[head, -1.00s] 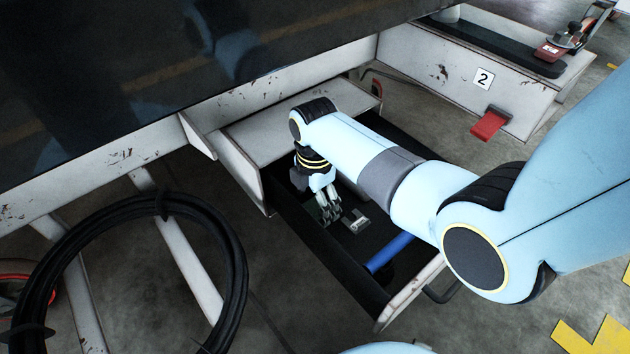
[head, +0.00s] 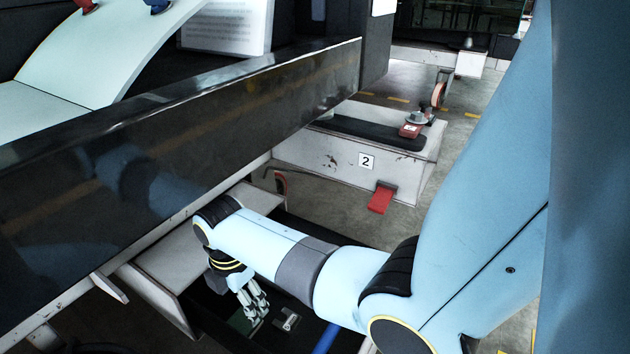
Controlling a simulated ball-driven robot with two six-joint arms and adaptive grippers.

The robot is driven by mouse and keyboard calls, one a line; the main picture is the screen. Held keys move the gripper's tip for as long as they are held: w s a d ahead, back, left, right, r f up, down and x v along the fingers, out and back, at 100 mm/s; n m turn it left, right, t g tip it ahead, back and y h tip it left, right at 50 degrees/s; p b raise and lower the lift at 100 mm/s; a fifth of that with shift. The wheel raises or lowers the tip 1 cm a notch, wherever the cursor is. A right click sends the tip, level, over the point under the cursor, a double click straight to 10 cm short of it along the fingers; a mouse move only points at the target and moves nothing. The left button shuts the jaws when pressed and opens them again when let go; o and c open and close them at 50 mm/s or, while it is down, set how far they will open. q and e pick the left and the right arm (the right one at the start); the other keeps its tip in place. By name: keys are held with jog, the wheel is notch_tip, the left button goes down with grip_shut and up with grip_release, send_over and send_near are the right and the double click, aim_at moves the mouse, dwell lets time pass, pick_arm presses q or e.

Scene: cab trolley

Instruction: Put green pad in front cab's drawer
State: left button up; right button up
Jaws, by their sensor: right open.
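The drawer (head: 312,232) under the cab is pulled open at the bottom of the head view, with a dark inside. A green pad (head: 239,322) lies low in the drawer, partly hidden by my right gripper. My right gripper (head: 257,312) points down into the drawer beside the pad, with its fingers open. I cannot tell whether the fingers touch the pad. My left gripper is not in view.
A grey metal piece (head: 287,319) and a blue bar (head: 325,338) are also in the drawer. The cab's dark panel (head: 200,150) overhangs the drawer. A white unit marked 2 (head: 345,165) with a red pedal (head: 381,197) stands behind.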

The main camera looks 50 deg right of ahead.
jog(key=s+r+m+t, duration=0.3)
jog(key=s+r+m, duration=0.4)
jog(key=s+m, duration=0.2)
jog(key=s+d+r+m+t, duration=0.1)
jog(key=s+r+m+t, duration=0.3)
jog(key=s, duration=0.9)
notch_tip(320, 180, up, 3)
jog(key=m, duration=0.4)
jog(key=shift+s+d+f+m, duration=0.15)
jog(key=shift+s+d+m, duration=0.15)
jog(key=shift+m, duration=0.1)
